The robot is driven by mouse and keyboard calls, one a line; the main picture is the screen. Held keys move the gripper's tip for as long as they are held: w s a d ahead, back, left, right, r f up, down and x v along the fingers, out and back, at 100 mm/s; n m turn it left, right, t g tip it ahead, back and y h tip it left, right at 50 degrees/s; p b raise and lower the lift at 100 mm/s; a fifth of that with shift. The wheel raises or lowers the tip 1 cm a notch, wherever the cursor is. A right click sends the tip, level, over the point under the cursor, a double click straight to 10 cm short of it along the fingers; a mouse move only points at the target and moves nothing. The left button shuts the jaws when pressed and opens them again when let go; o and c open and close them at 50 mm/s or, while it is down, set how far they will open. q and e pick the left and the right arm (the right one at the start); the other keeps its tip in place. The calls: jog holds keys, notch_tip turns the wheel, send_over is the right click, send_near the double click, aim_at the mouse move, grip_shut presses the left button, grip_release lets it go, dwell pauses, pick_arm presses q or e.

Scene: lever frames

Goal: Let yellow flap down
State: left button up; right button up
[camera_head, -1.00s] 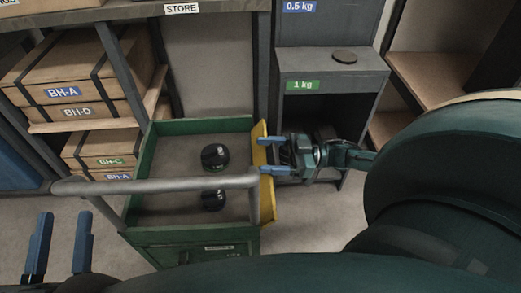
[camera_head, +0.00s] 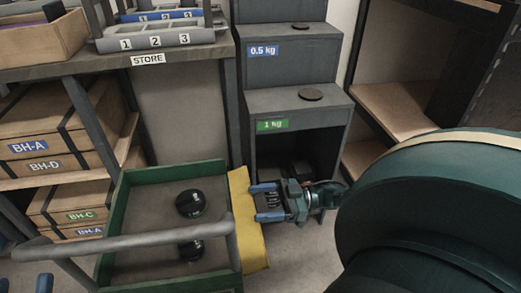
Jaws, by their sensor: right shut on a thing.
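The yellow flap (camera_head: 245,235) is on the right side of the green-rimmed cart (camera_head: 119,205). It leans outward, away from the cart's tray. My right gripper (camera_head: 256,202) reaches in from the right, its blue fingers over the flap's outer part and shut on it. My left gripper (camera_head: 25,284) shows only as two blue fingertips at the bottom left edge, apart and with nothing seen between them.
Two dark round weights, one behind (camera_head: 190,204) and one in front (camera_head: 191,250), are in the tray. A grey handle bar (camera_head: 140,243) crosses it. A stepped grey stand (camera_head: 295,100) is behind my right gripper; a shelf with boxes (camera_head: 55,145) is at left.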

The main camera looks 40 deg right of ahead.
pick_arm(q)
jog(key=shift+r, duration=0.1)
pick_arm(e)
jog(key=shift+s+d+f, duration=0.15)
jog(key=shift+d+f, duration=0.05)
jog(key=shift+f, duration=0.05)
jog(key=o, duration=1.1)
pick_arm(q)
jog(key=shift+s, duration=0.1)
pick_arm(e)
jog(key=o, duration=0.3)
jog(key=shift+a+r, duration=0.1)
pick_arm(q)
jog(key=shift+r+m+h, duration=0.3)
jog(key=shift+r, duration=0.05)
pick_arm(e)
jog(key=v, duration=1.3)
jog(key=shift+r, duration=0.1)
jog(key=shift+c, duration=0.2)
